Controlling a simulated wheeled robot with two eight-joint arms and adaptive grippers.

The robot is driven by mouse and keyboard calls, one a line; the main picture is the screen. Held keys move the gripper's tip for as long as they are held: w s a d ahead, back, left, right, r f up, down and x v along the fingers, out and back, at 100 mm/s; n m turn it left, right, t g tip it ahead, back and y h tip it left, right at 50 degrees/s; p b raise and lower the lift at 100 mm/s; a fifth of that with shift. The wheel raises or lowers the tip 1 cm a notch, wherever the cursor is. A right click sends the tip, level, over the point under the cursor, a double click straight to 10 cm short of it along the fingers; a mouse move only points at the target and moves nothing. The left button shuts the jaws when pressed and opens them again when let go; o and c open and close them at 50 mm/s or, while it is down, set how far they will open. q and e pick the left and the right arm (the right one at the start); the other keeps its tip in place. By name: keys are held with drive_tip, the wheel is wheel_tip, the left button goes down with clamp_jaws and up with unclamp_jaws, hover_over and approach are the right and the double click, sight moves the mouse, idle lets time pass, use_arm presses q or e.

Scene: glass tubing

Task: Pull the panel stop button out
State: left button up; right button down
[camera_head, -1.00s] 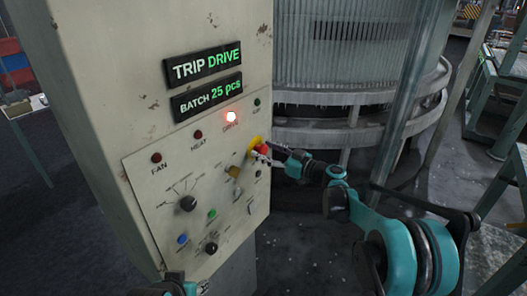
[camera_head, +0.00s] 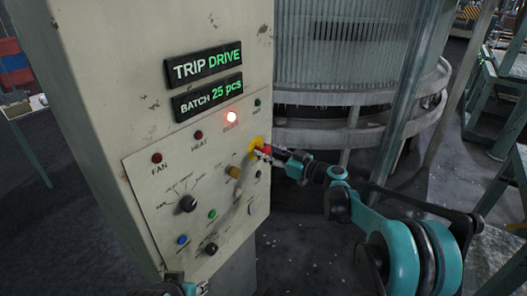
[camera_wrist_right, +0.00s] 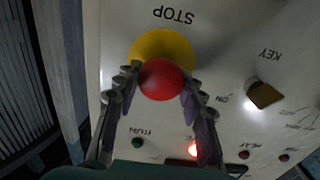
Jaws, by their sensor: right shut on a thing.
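The stop button has a red head (camera_wrist_right: 161,80) on a round yellow base (camera_wrist_right: 150,46), under the word STOP, which is upside down in the right wrist view. In the head view the button (camera_head: 265,149) is on the right part of the panel (camera_head: 150,185). My right gripper (camera_head: 268,152) reaches it from the right. In the right wrist view the right gripper (camera_wrist_right: 158,84) has one finger on each side of the red head, shut on it. Part of my left arm (camera_head: 178,286) shows at the bottom edge of the head view; its fingers cannot be made out.
The key switch (camera_wrist_right: 265,95) sits close to the button. A black selector knob (camera_head: 188,203), a blue button (camera_head: 182,239) and a green button (camera_head: 212,215) are lower on the panel. A lit red lamp (camera_head: 231,117) is above. The display (camera_head: 205,65) reads TRIP DRIVE.

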drive_tip(key=c, duration=1.1)
unclamp_jaws()
drive_tip(key=shift+d, duration=0.1)
drive_tip(key=shift+o, duration=0.6)
drive_tip(key=shift+s+d, duration=0.1)
drive_tip(key=v, duration=1.2)
